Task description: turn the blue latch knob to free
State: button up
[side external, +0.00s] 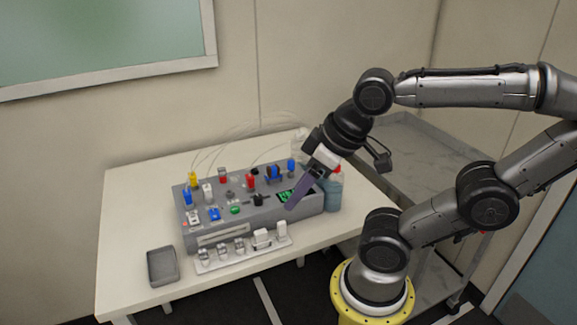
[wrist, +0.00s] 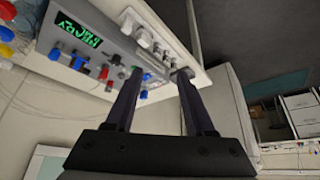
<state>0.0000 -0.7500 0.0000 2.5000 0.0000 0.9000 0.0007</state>
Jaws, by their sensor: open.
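A grey bioreactor console (side external: 262,216) stands on the table and carries several blue parts. One blue part (side external: 214,214) is near its front left, another (side external: 187,197) at its left end, and a blue knob-like part (side external: 272,174) stands at the back right. I cannot tell for sure which is the latch knob. My gripper (side external: 291,206) hangs tilted over the console's right end, by the green display. In the wrist view my gripper (wrist: 157,72) has its two fingers apart with nothing held. Blue parts (wrist: 148,77) show between the fingers, and another blue part (wrist: 78,62) near the display.
A strip of white-and-metal fittings (side external: 240,249) lies before the console. A grey tray (side external: 162,266) is at the table's front left. A bottle of blue liquid (side external: 333,189) stands close to my gripper at the right. Thin tubes arch behind. A grey cart (side external: 400,140) is beyond.

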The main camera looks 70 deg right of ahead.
jog(key=w+d+r+m+g, duration=0.1)
jog(key=w+d+r+m, duration=0.15)
jog(key=r+m, duration=0.35)
jog(key=m+g, duration=0.5)
jog(key=m, duration=0.7)
send_over(291, 161)
notch_tip(291, 161, down, 3)
notch_tip(291, 161, down, 14)
jog(key=shift+r, duration=0.2)
grip_shut()
